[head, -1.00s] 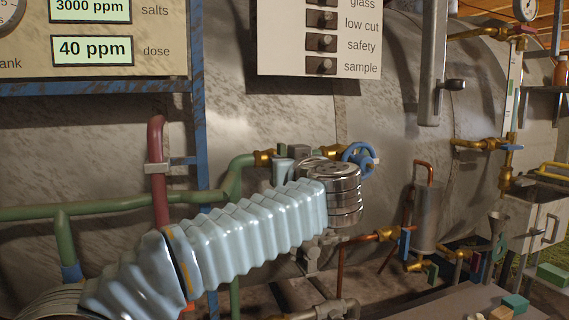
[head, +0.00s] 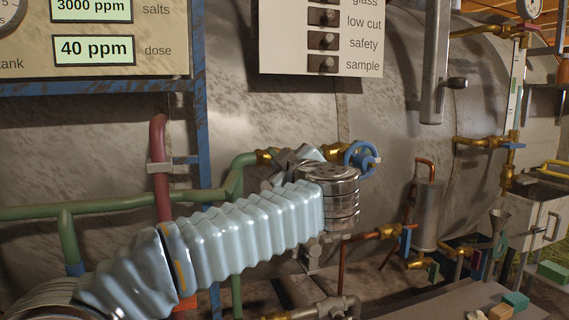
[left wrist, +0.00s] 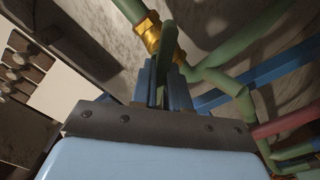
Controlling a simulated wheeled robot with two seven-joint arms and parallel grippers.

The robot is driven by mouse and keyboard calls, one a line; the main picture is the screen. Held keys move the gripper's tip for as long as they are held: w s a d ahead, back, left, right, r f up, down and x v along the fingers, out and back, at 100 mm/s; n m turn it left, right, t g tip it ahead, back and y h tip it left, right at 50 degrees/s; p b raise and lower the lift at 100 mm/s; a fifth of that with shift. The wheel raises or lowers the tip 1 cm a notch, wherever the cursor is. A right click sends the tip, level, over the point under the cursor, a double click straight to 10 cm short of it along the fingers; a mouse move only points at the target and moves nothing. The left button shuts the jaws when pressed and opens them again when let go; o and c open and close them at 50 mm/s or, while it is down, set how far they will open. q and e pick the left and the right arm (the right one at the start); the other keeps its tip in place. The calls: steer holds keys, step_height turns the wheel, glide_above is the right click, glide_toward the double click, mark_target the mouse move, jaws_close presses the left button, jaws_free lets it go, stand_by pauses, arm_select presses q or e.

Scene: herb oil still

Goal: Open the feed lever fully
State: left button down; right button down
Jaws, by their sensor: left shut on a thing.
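The green feed lever (left wrist: 166,45) shows in the left wrist view, next to a brass valve body (left wrist: 149,35) on the green pipe. My left gripper (left wrist: 165,72) is shut on the lever, with one finger on each side of it. In the head view my left gripper (head: 292,158) is tilted beside the brass fitting (head: 264,157) on the green pipe; my own wrist hides much of it there. The lever cannot be made out clearly in the head view. My right gripper is in neither view.
A blue handwheel (head: 360,158) is close to the right of my left wrist. A red pipe (head: 159,160) and a blue post (head: 203,130) stand to the left. The large metal tank (head: 390,110) is behind. A switch panel (head: 300,55) hangs above.

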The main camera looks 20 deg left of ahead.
arm_select(q)
steer(key=shift+a+f+n+b, duration=0.15)
steer(key=shift+n+b, duration=0.4)
steer(key=shift+n, duration=1.1)
steer(key=shift+d+f+n+b, duration=0.15)
steer(key=shift+n+b, duration=0.45)
steer(key=shift+n, duration=1.1)
steer(key=shift+a+f+n+b, duration=0.15)
steer(key=shift+n+b, duration=0.4)
steer(key=shift+n, duration=1.1)
steer(key=c, duration=1.1)
jaws_free()
steer(key=shift+s, duration=0.1)
steer(key=b+v, duration=0.1)
steer(key=v, duration=1.2)
steer(key=shift+s+d, duration=0.3)
